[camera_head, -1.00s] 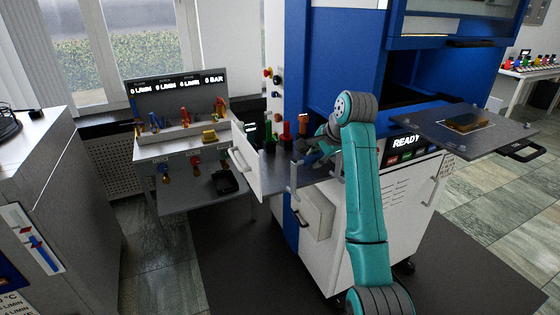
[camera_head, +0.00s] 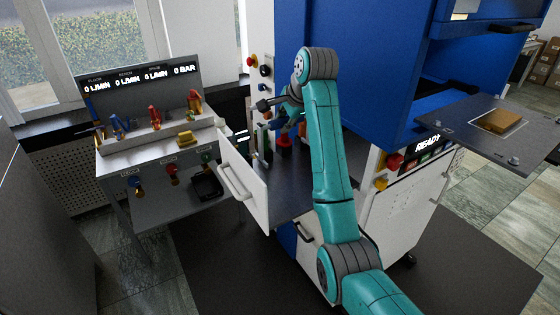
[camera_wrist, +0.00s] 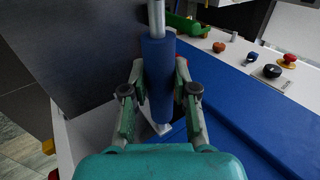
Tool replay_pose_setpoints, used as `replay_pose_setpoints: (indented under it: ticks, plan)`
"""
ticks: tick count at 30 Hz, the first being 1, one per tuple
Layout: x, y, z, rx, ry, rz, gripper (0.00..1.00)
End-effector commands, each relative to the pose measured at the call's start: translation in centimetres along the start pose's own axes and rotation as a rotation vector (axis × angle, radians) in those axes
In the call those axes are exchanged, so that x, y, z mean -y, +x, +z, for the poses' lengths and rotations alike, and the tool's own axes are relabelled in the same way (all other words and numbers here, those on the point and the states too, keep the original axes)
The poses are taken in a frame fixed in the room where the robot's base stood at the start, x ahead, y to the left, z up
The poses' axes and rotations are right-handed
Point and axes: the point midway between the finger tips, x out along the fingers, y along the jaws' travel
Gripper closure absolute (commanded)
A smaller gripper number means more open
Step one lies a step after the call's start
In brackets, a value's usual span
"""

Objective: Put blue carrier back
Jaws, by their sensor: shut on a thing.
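The blue carrier (camera_wrist: 158,82) is a blue cylinder with a metal rod at its far end. My gripper (camera_wrist: 159,68) is shut around its middle in the wrist view, one finger on each side. In the head view my gripper (camera_head: 280,108) is above the open white drawer (camera_head: 243,185), next to the blue cabinet. There the carrier is mostly hidden by my arm. A red carrier (camera_head: 284,141) and a dark green one stand in the drawer below. A green carrier (camera_wrist: 184,24) shows beyond the blue one in the wrist view. I cannot tell whether the blue carrier touches the drawer.
A panel with knobs (camera_head: 265,71) stands close behind my gripper. A grey valve bench (camera_head: 150,160) is at the left. The blue press cabinet (camera_head: 370,70) and its plate with a gold block (camera_head: 497,121) are at the right. Dark floor lies in front.

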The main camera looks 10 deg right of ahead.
Motion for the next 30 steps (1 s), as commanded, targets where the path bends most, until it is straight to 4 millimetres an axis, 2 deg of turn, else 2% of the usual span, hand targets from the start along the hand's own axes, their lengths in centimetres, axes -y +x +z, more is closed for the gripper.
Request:
replay_pose_setpoints:
  ticks: [9, 16, 21, 30]
  plan:
    - [-2.7, 3.9, 0.1, 0.0, 0.0, -0.001, 1.0]
    - [-3.6, 5.3, 0.1, 0.0, -0.001, -0.002, 1.0]
    - [-4.8, 7.0, 0.2, 0.0, -0.001, -0.001, 1.0]
    - [-5.2, 7.6, 0.2, -0.001, -0.001, -0.004, 1.0]
